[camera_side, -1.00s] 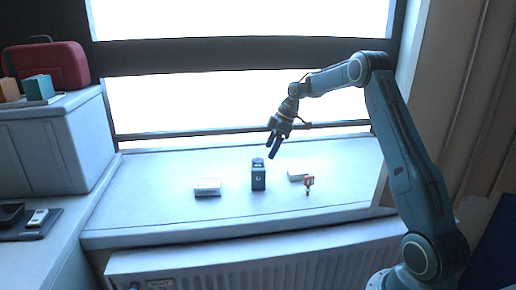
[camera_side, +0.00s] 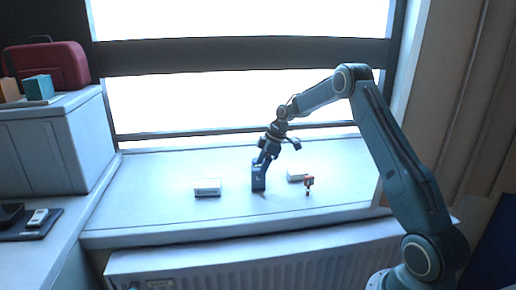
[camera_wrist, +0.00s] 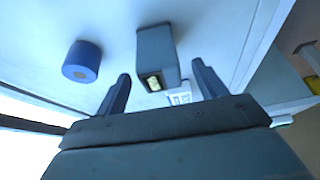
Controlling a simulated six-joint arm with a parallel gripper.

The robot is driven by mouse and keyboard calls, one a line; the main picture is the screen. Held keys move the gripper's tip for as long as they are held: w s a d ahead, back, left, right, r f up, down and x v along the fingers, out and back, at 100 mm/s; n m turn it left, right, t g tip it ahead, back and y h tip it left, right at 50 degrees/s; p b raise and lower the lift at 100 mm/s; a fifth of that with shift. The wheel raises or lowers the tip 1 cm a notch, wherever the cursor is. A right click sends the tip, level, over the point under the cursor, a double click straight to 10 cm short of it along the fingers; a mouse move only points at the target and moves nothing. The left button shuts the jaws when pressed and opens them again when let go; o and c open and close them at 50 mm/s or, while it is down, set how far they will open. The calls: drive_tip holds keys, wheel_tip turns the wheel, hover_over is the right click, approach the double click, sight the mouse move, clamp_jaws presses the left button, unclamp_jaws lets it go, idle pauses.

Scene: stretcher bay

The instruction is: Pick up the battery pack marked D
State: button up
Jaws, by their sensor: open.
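A dark grey-blue upright block (camera_side: 258,181), which looks like the battery pack, stands on the white sill. A pale mark shows on its front, too small to read as a D. In the wrist view the pack (camera_wrist: 157,50) has a small yellowish patch on its near end. My gripper (camera_side: 260,162) is open, tilted, at the top of the pack. In the wrist view the pack appears between the two spread fingers of my gripper (camera_wrist: 161,70). I cannot tell whether they touch it. A blue cylinder (camera_wrist: 82,62) stands beside the pack in that view.
A white box with a dark base (camera_side: 207,187) lies left of the pack. The window is behind. The sill (camera_side: 150,205) is clear at front left.

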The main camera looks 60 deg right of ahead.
sight(257, 184)
drive_tip(key=shift+x, duration=1.6)
drive_tip(key=shift+r, duration=0.1)
drive_tip(key=c, duration=1.4)
